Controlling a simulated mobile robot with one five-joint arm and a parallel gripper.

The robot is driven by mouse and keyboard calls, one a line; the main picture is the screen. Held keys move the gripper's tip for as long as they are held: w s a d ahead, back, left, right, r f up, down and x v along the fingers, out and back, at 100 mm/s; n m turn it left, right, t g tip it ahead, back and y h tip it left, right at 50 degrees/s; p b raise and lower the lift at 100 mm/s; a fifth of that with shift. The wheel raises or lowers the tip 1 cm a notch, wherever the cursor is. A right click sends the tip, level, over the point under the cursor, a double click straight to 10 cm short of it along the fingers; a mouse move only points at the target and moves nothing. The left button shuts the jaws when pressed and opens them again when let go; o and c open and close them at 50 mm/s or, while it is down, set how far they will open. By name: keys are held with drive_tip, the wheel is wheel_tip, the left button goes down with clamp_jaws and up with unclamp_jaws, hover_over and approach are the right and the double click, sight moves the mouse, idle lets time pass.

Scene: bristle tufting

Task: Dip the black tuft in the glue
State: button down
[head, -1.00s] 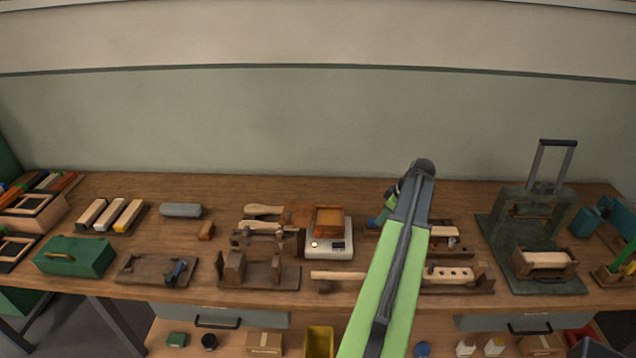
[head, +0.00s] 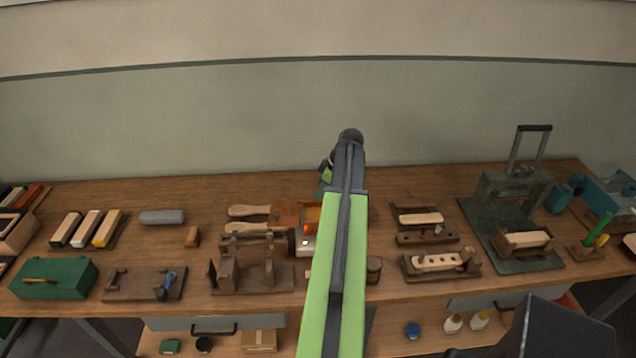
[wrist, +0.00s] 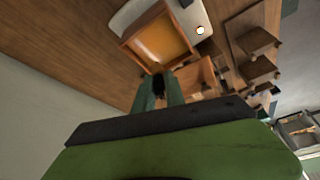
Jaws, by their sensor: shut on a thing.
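My gripper (wrist: 160,92) has teal fingers and is shut on the black tuft (wrist: 158,82), which shows as a small dark bundle between the fingertips in the wrist view. The glue (wrist: 162,40) is an amber pool in a square wooden tray (wrist: 128,44). In the wrist view the tuft appears just beside the tray's near edge; I cannot tell its height above it. In the head view the glue tray (head: 312,214) is partly hidden behind my arm, and my gripper (head: 324,186) is above and behind it. The tuft cannot be made out there.
A drilled block (head: 438,262) in a holder and a green press (head: 510,205) stand to the right.

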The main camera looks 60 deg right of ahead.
drive_tip(key=f+b, duration=0.5)
drive_tip(key=w+f+b, duration=0.1)
drive_tip(key=f+b, duration=0.1)
drive_tip(key=b, duration=0.1)
drive_tip(key=shift+a+f, duration=0.3)
drive_tip(key=shift+f, duration=0.1)
drive_tip(key=shift+w, duration=0.1)
idle(1.2)
wheel_tip(320, 180, up, 8)
drive_tip(key=p, duration=0.7)
drive_tip(key=shift+f, duration=0.25)
idle(0.3)
